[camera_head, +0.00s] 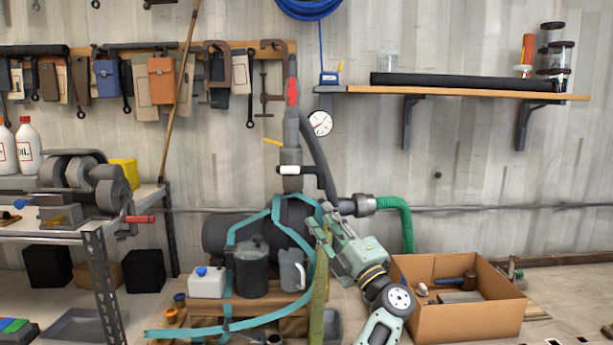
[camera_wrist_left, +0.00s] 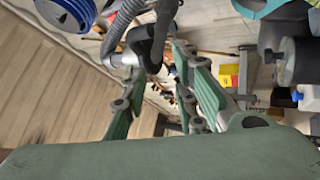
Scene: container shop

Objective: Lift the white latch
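The white latch (camera_head: 291,170) is a small white piece with a dark end, on the upright grey pipe of the pump assembly against the wall. My left gripper (camera_head: 322,222) has green fingers and reaches up from the lower right, below and right of the latch and apart from it. In the left wrist view the gripper (camera_wrist_left: 157,66) has its fingers spread, with nothing held between them. A pale piece (camera_wrist_left: 122,59) on a dark curved pipe shows beyond the fingertips; I cannot tell for sure that it is the latch. My right gripper is not in view.
A green hose (camera_head: 405,225) and a cardboard box (camera_head: 470,322) with tools stand right of my left arm. Teal straps (camera_head: 230,255) cross a dark tank. A grey jug (camera_head: 251,272) and a white canister (camera_head: 207,282) stand in front. A wooden shelf (camera_head: 460,93) hangs upper right.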

